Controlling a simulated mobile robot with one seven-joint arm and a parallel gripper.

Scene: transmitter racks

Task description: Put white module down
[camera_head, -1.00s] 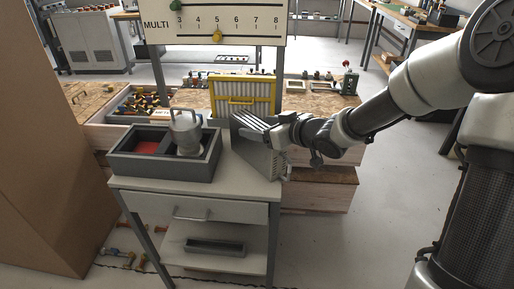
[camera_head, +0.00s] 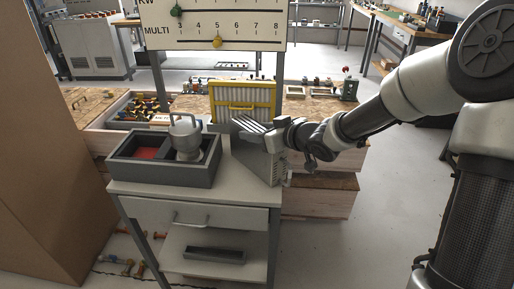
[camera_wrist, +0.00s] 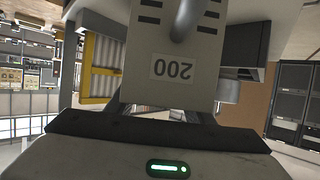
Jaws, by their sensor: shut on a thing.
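The module (camera_head: 257,146) is a light grey-white finned block at the right end of the grey cart top (camera_head: 232,180). It is tilted, its lower edge at or just above the cart top; I cannot tell whether it touches. My gripper (camera_head: 281,136) is shut on its right side. In the wrist view the module (camera_wrist: 176,70) fills the upper middle, with an upside-down "200" label and dark slots. My gripper's fingers (camera_wrist: 165,112) show at its near end; their tips are partly hidden.
A dark grey two-part tray (camera_head: 165,172) holds a metal canister (camera_head: 187,140) on the cart's left. A yellow-framed filter (camera_head: 243,97) stands behind the module. A wooden bench (camera_head: 300,103) with small parts lies behind. Bare cart top shows in front of the module.

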